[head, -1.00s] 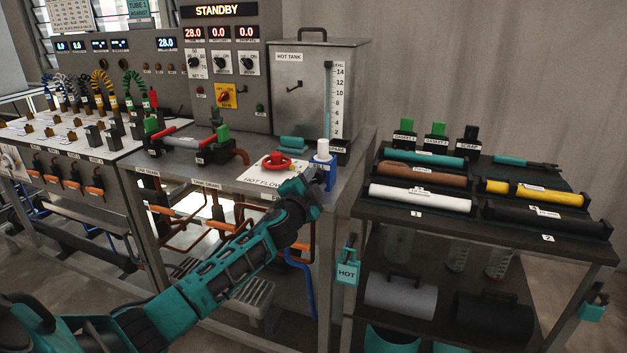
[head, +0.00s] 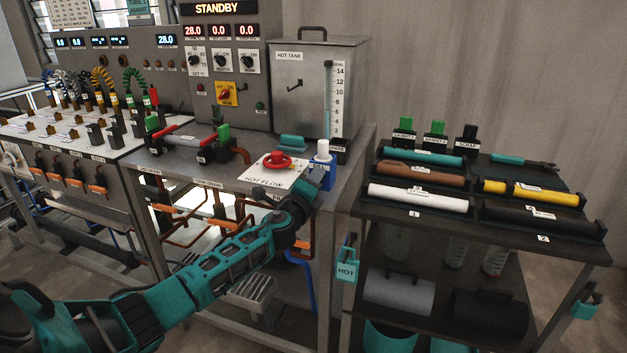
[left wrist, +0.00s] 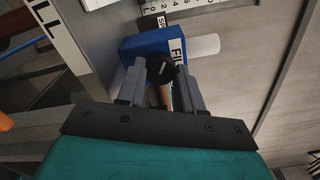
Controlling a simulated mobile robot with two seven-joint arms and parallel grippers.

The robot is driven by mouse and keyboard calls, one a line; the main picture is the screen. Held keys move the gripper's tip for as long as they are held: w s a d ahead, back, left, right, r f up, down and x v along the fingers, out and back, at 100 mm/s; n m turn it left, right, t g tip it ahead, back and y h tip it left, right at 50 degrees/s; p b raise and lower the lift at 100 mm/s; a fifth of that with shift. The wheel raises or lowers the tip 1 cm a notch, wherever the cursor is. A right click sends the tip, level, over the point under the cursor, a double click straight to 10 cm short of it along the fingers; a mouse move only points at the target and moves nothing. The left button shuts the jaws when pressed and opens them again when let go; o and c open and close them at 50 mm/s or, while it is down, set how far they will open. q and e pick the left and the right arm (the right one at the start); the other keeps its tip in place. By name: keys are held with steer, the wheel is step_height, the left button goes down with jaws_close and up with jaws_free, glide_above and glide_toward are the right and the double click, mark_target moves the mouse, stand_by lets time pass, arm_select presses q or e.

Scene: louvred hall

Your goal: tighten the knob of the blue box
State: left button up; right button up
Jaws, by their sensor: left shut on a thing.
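The blue box (head: 325,175) stands at the front right corner of the hot-flow bench, with a white cylinder (head: 323,150) on top. In the left wrist view the blue box (left wrist: 143,45) has a FILL label, and its round black knob (left wrist: 159,68) faces me. My left gripper (left wrist: 160,82) has a finger on each side of the knob and is shut on it. In the head view my left gripper (head: 307,188) is just in front of the box and hides the knob. My right gripper is not in view.
A red handwheel (head: 277,162) on the HOT FLOW plate is left of the box. The hot tank (head: 312,85) stands behind. A dark cart (head: 480,185) with rolls is close on the right.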

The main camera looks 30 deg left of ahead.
arm_select(q)
steer(key=shift+m, duration=1)
steer(key=m+p, duration=0.1)
steer(key=m, duration=0.1)
steer(key=shift+m, duration=0.4)
steer(key=m+p, duration=0.1)
steer(key=m, duration=0.2)
steer(key=shift+r+m, duration=0.1)
steer(key=shift+m, duration=0.2)
steer(key=shift+m+p, duration=0.75)
steer(key=shift+m, duration=1.05)
steer(key=o, duration=1)
steer(key=shift+o, duration=0.2)
steer(key=shift+s, duration=0.1)
steer(key=shift+s, duration=0.25)
steer(key=p+v, duration=0.1)
steer(key=v, duration=1.1)
steer(key=shift+p, duration=0.4)
